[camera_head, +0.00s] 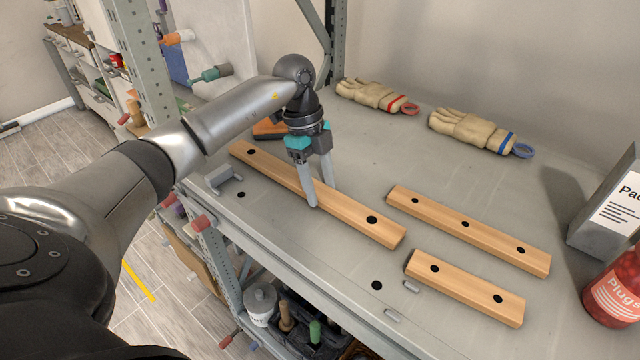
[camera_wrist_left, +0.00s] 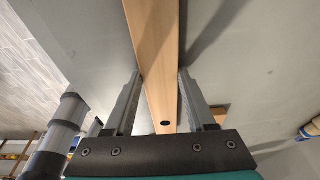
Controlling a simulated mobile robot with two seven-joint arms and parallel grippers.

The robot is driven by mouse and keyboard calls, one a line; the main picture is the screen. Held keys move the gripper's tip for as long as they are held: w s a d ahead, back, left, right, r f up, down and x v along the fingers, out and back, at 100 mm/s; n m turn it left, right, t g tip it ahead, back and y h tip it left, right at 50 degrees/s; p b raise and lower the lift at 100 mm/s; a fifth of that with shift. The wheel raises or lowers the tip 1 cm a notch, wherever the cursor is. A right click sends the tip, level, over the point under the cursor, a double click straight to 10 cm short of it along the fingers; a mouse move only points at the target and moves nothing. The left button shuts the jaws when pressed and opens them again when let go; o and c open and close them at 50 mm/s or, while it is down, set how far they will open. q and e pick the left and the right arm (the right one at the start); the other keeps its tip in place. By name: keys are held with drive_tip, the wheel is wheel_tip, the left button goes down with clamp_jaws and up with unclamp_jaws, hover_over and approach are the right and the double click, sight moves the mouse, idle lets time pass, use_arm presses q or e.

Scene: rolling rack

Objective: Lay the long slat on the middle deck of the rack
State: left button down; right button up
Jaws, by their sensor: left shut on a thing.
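The long slat (camera_head: 352,213) is a pale wooden bar with dark holes. It lies along the front part of a grey metal deck (camera_head: 330,270), running from upper left to lower right. I cannot tell if it touches the deck or hangs just above it. My left gripper (camera_head: 321,194) points down and is shut on the slat near its middle, one finger on each side. The left wrist view shows the slat (camera_wrist_left: 158,50) between the two fingers (camera_wrist_left: 160,78). My right gripper is not in view.
Two shorter slats (camera_head: 468,229) (camera_head: 466,288) lie to the right. Work gloves (camera_head: 375,97) (camera_head: 470,131) lie at the back. A grey box (camera_head: 608,210) and a red jar (camera_head: 615,290) stand at the right. A rack post (camera_head: 140,60) rises at left. A white pot (camera_head: 260,303) sits below the deck.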

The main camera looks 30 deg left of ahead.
use_arm(q)
drive_tip(key=shift+c, duration=1.1)
unclamp_jaws()
drive_tip(key=p+v, duration=0.1)
drive_tip(key=v, duration=1.1)
drive_tip(key=shift+r, duration=0.15)
